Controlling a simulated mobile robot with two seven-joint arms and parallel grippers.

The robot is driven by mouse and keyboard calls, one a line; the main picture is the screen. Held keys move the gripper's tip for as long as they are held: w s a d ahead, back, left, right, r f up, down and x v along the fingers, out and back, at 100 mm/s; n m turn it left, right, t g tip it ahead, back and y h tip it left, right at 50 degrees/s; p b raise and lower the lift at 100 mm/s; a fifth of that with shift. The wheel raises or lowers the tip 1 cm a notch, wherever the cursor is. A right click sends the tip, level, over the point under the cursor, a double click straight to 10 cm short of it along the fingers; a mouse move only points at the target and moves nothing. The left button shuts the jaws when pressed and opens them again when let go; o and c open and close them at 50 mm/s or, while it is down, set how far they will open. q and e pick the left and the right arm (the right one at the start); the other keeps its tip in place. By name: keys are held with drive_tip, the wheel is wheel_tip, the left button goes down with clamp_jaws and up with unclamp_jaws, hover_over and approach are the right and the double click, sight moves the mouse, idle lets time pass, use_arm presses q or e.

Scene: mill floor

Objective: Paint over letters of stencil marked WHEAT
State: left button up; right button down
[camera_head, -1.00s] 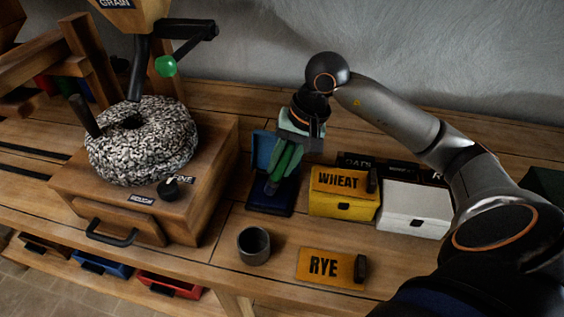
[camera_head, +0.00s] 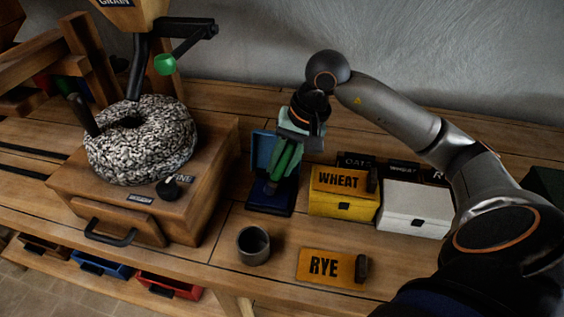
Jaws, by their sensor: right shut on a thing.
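I cannot tell whether the tip touches the inside. My left gripper is out of view.
A white box (camera_head: 415,208) stands right of the yellow one, partly behind my right arm. An RYE stencil plate (camera_head: 324,267) and a grey cup (camera_head: 253,245) are in front. A mill with a speckled round stone (camera_head: 143,150) stands at left.

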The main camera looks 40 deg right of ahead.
idle(0.5)
drive_tip(key=shift+r+p, duration=2.25)
drive_tip(key=shift+r, duration=1.2)
